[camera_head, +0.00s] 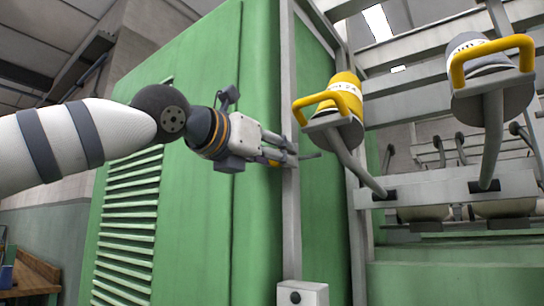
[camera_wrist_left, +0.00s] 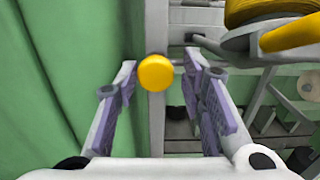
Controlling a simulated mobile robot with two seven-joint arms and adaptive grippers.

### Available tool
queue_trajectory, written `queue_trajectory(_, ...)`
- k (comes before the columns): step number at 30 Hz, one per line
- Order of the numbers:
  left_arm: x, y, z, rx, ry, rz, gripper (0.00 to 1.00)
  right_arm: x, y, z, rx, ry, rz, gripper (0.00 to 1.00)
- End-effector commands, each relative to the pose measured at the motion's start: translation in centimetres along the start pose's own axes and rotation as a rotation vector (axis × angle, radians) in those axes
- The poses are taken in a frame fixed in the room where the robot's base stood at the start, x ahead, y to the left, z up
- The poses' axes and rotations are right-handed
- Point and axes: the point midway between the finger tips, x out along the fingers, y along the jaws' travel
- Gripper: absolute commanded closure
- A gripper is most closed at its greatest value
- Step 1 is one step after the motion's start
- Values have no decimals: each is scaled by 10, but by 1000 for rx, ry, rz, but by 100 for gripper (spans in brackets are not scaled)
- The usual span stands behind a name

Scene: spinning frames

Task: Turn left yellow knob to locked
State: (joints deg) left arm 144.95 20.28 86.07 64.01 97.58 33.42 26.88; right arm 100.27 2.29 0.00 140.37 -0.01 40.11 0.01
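The yellow knob (camera_wrist_left: 155,73) shows in the left wrist view as a round yellow disc in front of a grey upright post. In the head view a small yellow patch (camera_head: 271,162) shows by my left gripper's fingers, mostly hidden by them. My left gripper (camera_head: 290,150) is at the post beside the green cabinet. In the left wrist view my left gripper (camera_wrist_left: 160,82) is open, with one finger on each side of the knob and visible gaps between. Whether the knob is fully between the pads is unclear. The knob's locked marking cannot be seen. My right gripper is not in view.
A green cabinet (camera_head: 205,130) with a louvred side stands close on the left. A yellow-handled holder (camera_head: 345,100) and a grey one (camera_head: 488,88) with a yellow handle are on the frame at right. A small grey box (camera_head: 302,293) is low on the post.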

Motion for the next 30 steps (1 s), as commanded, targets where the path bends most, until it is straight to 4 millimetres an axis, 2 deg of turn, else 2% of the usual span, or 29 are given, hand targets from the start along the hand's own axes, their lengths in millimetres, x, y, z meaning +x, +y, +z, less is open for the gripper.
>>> queue_trajectory(17,-5,7,2,0,-4,13,52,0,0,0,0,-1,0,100)
queue_trajectory(25,-55,3,2,3,-4,9,52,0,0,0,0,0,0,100)
queue_trajectory(30,-76,0,1,3,-2,5,52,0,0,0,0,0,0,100)
